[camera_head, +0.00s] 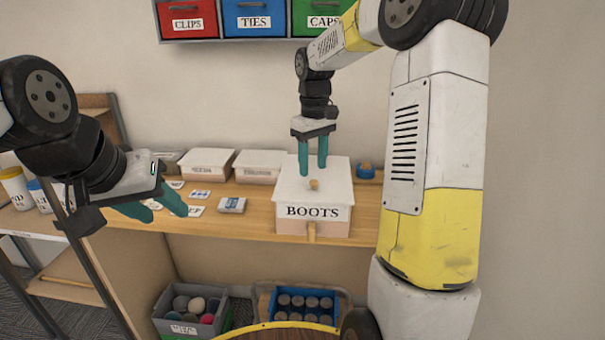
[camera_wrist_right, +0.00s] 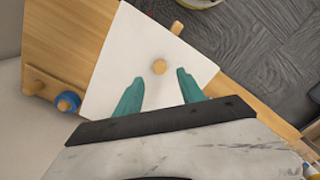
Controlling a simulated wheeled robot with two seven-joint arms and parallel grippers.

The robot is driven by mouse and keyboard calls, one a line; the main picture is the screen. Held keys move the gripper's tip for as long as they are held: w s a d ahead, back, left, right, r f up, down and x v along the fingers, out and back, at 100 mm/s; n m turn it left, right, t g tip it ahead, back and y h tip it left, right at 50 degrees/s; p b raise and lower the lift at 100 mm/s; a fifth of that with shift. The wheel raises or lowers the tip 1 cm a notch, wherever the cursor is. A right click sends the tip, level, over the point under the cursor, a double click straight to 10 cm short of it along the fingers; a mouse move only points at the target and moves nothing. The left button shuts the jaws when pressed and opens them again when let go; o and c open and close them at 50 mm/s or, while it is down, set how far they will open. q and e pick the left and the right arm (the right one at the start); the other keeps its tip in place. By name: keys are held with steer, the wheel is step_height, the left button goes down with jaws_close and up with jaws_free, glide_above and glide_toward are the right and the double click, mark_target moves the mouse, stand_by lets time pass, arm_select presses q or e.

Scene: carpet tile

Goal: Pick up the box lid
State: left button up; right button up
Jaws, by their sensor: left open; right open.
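The box lid (camera_head: 333,185) is white with a small wooden knob (camera_head: 314,184) on top and a front label reading BOOTS. It sits on a pale box (camera_head: 290,226) on the wooden shelf. My right gripper (camera_head: 313,172) is open and points down above the lid, close to the knob. In the right wrist view, the lid (camera_wrist_right: 120,70) fills the middle, and its knob (camera_wrist_right: 159,67) shows ahead of and between the teal fingers (camera_wrist_right: 160,90), not gripped. My left gripper (camera_head: 165,208) is open and empty over the left part of the shelf.
White lidded boxes (camera_head: 207,163) stand behind on the shelf. Cards and a small grey box (camera_head: 232,205) lie left of the BOOTS box. A blue item (camera_head: 365,170) sits to its right. Labelled bins (camera_head: 255,18) hang above. Crates (camera_head: 190,308) stand below.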

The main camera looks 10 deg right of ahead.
mark_target(313, 181)
steer(key=f, duration=0.4)
steer(key=shift+s+f, duration=0.2)
steer(key=shift+f, duration=0.15)
jaws_close()
